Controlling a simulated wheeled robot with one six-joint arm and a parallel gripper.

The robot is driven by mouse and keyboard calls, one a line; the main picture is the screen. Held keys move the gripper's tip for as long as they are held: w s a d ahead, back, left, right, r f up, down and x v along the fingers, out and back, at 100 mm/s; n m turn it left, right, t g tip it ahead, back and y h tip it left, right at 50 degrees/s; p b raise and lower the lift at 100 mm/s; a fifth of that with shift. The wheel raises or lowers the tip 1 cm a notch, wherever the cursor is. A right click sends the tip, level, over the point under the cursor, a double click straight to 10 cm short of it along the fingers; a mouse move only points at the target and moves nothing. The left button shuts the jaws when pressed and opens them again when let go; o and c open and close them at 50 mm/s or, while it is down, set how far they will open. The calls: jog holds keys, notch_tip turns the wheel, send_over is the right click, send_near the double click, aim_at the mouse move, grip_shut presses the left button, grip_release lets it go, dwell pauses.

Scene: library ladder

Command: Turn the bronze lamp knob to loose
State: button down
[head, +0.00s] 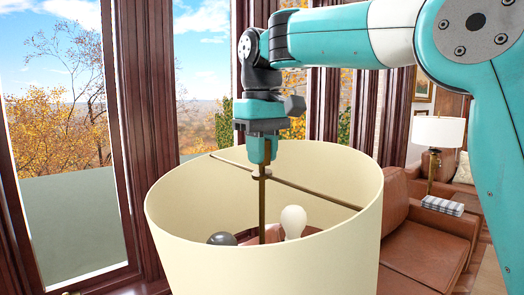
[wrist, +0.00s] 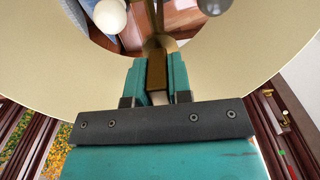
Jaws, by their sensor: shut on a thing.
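The lamp has a large cream drum shade (head: 265,235), open at the top, with a thin bronze crossbar (head: 320,192) and a central bronze stem (head: 262,212). My gripper (head: 262,160) points straight down at the centre of the shade's top, just above the crossbar. In the wrist view its teal fingers (wrist: 157,65) are shut on the bronze knob (wrist: 156,78), which shows as a narrow bronze piece between them. In the head view the fingers hide the knob. Whether the knob is tight or loose cannot be told.
A white bulb (head: 293,220) and a dark round bulb (head: 221,239) sit inside the shade below the crossbar. Tall wooden-framed windows stand behind. A brown leather sofa (head: 425,245) and another lamp (head: 438,133) are at the right.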

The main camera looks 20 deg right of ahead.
jog(key=c, duration=1)
grip_release()
jog(key=shift+c, duration=0.2)
notch_tip(320, 180, up, 17)
jog(key=p, duration=1.7)
jog(key=shift+r, duration=0.2)
